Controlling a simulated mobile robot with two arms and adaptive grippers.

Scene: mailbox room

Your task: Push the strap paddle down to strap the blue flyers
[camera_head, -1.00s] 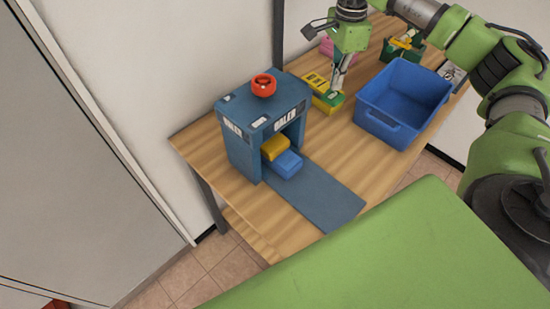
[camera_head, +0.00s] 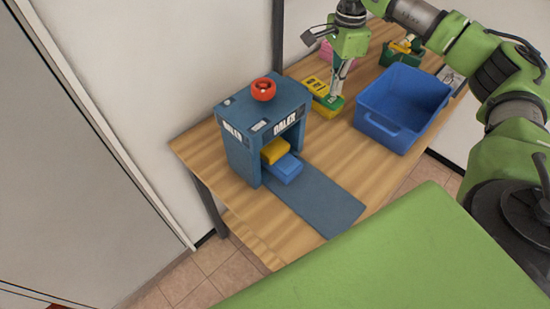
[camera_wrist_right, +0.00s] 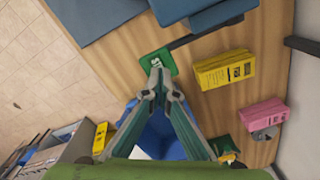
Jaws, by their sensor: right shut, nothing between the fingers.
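The blue flyers (camera_head: 287,168) are a blue block at the mouth of the blue baler (camera_head: 237,155), beside a yellow block (camera_head: 275,150). In the right wrist view, the green strap paddle (camera_wrist_right: 158,63) with a white mark sits on a dark bar near the baler. My right gripper (camera_head: 336,95) is shut and empty. Its fingertips (camera_wrist_right: 155,66) overlap the paddle in the wrist view; I cannot tell whether they touch it. In the head view, the paddle is hard to separate from the yellow-green stack behind it. My left gripper is not in view.
A yellow stack (camera_wrist_right: 224,70) and a pink stack (camera_wrist_right: 264,114) stand on the wooden table (camera_head: 205,145). A blue bin (camera_head: 384,128) is right of my gripper. A red knob (camera_head: 263,89) tops the baler. A dark mat (camera_head: 318,200) extends from its mouth.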

